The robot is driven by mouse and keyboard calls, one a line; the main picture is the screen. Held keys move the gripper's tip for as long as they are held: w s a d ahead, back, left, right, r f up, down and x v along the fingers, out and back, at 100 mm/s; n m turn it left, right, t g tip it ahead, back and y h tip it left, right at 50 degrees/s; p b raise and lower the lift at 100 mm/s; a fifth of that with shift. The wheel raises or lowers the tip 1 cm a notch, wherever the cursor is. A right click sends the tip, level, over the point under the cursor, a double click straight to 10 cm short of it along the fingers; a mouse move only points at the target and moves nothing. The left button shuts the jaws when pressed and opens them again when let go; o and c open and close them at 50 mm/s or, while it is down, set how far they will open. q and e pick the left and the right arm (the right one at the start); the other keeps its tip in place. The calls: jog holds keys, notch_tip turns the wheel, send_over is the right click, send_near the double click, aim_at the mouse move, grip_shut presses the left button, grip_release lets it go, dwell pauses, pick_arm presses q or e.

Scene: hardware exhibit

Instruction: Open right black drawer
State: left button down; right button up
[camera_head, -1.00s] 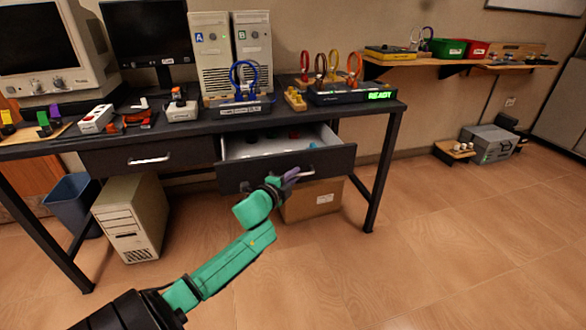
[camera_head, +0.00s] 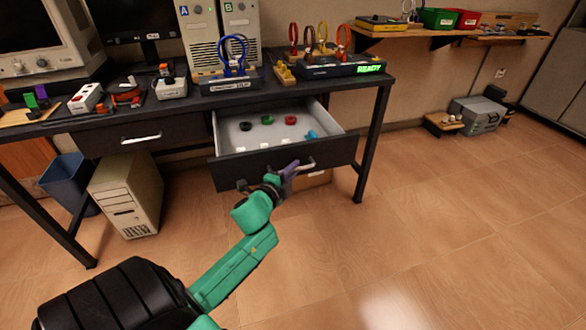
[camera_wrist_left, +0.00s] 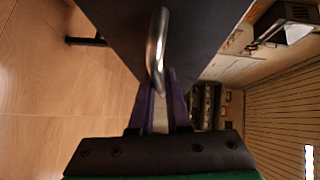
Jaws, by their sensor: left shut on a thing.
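The right black drawer (camera_head: 335,153) under the desk is pulled well out, with its pale inside showing in the head view. Small items lie in it: a black one (camera_head: 245,126), a green one (camera_head: 267,120), a red one (camera_head: 290,120), a blue one (camera_head: 311,134) and some white ones. My left gripper (camera_head: 292,168) is at the drawer's front, shut on its metal handle (camera_head: 308,165). In the left wrist view the handle (camera_wrist_left: 157,45) runs down between the purple fingers (camera_wrist_left: 161,105). My right gripper is in neither view.
The left drawer (camera_head: 100,140) is shut. A beige computer case (camera_head: 125,195) and a blue bin (camera_head: 68,180) stand under the desk at the left. A desk leg (camera_head: 373,145) stands right of the open drawer.

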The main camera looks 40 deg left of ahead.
pick_arm(q)
jog(key=c, duration=0.9)
grip_release()
jog(key=p+v, duration=0.1)
jog(key=v, duration=1.3)
jog(key=shift+s+r, duration=0.1)
jog(key=shift+s, duration=0.15)
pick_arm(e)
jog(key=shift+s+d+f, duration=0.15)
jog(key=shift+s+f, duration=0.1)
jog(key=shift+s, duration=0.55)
